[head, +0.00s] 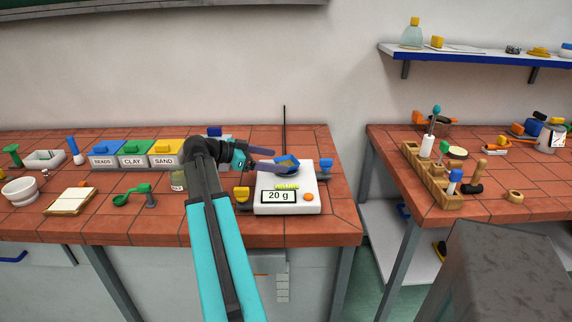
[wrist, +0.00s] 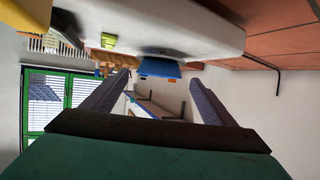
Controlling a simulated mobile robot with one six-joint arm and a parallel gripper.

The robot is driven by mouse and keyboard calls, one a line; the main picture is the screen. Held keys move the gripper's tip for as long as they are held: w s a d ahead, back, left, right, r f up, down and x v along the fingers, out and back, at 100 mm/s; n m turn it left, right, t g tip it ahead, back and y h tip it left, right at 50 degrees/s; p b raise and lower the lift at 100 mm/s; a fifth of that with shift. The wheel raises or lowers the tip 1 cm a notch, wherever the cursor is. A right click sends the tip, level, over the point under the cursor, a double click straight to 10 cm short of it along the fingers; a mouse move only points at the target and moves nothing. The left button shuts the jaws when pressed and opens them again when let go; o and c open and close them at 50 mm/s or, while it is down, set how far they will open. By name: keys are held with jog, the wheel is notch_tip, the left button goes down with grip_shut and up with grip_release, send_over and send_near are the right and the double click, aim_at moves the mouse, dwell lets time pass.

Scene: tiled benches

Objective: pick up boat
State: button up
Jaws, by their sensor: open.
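The boat (head: 288,161) is a small blue dish with brownish contents, on the white scale (head: 300,180) whose display reads 20 g. My gripper (head: 273,161) reaches in from the left with its fingers apart, its tips close to the boat's left side. From the head view I cannot tell whether they touch it. In the wrist view, which is turned over, a blue shape (wrist: 160,68) that looks like the boat shows ahead, between and beyond the two open fingers (wrist: 154,92). Nothing is held.
A lime-green piece (head: 287,186) lies on the scale. A yellow block (head: 242,194) and a blue block (head: 326,166) flank it. A thin dark rod (head: 285,130) stands behind. A gap separates the right bench (head: 390,150).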

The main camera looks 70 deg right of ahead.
aim_at(294, 162)
jog(key=shift+s+d+f+p, duration=0.1)
jog(key=shift+s+d+p, duration=0.25)
jog(key=shift+s+d, duration=0.1)
jog(key=shift+p+x, duration=0.5)
jog(key=shift+x, duration=1.45)
jog(key=c, duration=1.2)
jog(key=shift+r+b, duration=0.85)
jog(key=shift+r, duration=4.15)
